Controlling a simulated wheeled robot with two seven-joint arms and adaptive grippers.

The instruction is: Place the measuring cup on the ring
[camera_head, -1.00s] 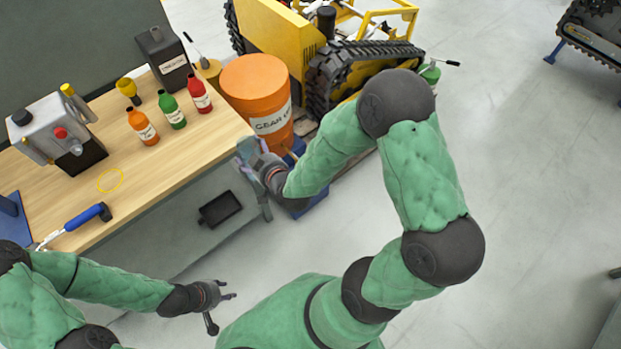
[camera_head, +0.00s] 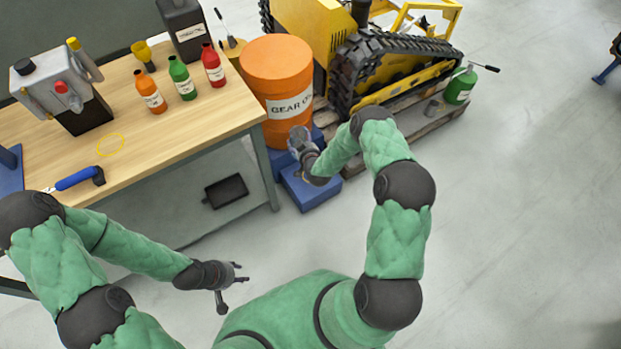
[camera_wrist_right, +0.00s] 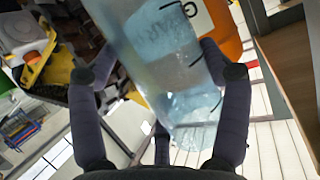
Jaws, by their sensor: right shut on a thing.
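The measuring cup (camera_head: 297,135) is a clear, bluish vessel held in my right gripper (camera_head: 304,147), beyond the table's right end and in front of the orange drum. In the right wrist view the cup (camera_wrist_right: 165,60) fills the space between the dark fingers of my right gripper (camera_wrist_right: 165,85) and looks tilted there. The ring (camera_head: 98,152) is a thin yellow circle on the wooden tabletop, with nothing on it. My left gripper (camera_head: 236,283) is open and empty, low in front of the table.
The table (camera_head: 190,135) bears orange, green and red bottles (camera_head: 182,80), a dark canister (camera_head: 182,30), a grey machine (camera_head: 60,85) and a blue-handled tool (camera_head: 78,179). The orange drum (camera_head: 277,65) stands beside its right end. Tabletop right of the ring is clear.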

